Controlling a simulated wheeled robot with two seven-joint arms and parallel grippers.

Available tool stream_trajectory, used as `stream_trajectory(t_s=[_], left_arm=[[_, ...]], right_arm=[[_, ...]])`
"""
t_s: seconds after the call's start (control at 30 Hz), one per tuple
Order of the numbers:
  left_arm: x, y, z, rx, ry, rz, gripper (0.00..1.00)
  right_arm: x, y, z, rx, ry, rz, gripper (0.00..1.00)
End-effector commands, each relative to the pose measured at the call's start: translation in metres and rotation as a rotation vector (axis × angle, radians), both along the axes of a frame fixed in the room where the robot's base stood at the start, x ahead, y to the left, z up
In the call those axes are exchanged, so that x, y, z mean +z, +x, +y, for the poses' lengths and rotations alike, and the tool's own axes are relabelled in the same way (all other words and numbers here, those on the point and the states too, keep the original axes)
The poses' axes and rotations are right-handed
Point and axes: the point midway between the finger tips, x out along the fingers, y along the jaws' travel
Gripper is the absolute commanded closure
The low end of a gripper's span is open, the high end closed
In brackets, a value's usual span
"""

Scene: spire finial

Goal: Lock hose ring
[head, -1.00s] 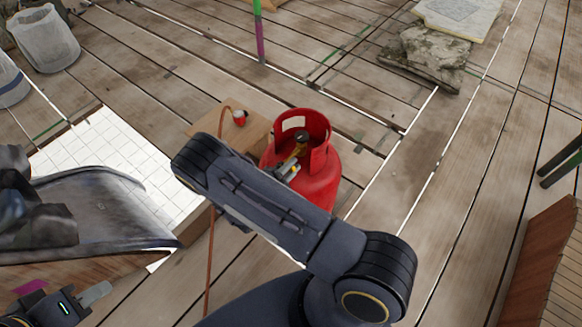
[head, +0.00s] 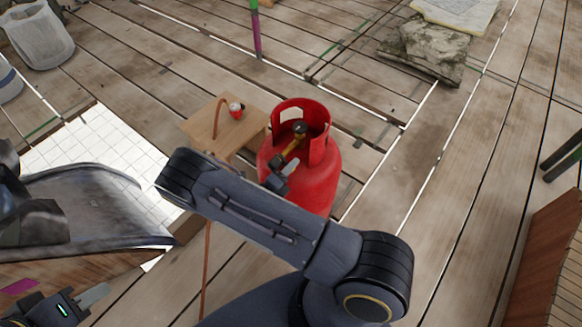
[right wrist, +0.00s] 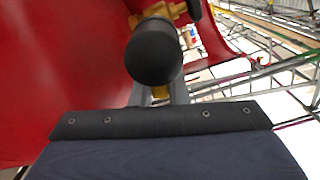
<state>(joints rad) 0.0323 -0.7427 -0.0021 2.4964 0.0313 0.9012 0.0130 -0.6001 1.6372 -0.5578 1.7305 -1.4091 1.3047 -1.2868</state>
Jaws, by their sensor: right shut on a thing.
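A red gas cylinder (head: 322,178) with a cut-out collar stands upright on the planks. Its brass valve (head: 292,147) has a dark knob (head: 299,128), which appears large in the right wrist view (right wrist: 154,52). My right gripper (head: 287,169) is at the valve's near end. In the right wrist view its grey fingers are shut on a brass piece, seemingly the hose ring (right wrist: 160,92), mostly hidden behind the knob. An orange hose (head: 207,250) runs down behind my right forearm; its join to the valve is hidden. My left gripper (head: 94,296) is low at the left, apart from the cylinder; its finger gap is unclear.
A small wooden table (head: 205,128) with a red-and-white item (head: 236,110) stands just left of the cylinder. A grey trough-like piece (head: 100,195) and white tiles (head: 90,140) lie further left. Stone slabs (head: 425,50) lie at the back.

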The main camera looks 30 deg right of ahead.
Motion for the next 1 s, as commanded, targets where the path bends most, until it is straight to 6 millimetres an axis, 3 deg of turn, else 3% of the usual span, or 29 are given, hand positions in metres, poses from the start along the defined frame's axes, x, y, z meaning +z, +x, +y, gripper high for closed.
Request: stream_trajectory(t_s=[0.5, 1.0], left_arm=[[-0.016, 0.000, 0.000, 0.000, 0.000, 0.000, 0.67], [-0.018, 0.000, 0.000, 0.000, 0.000, 0.000, 0.67]], right_arm=[[-0.013, 0.006, 0.003, 0.001, 0.124, -0.295, 1.00], [-0.014, 0.007, 0.003, 0.000, 0.142, -0.342, 1.00]])
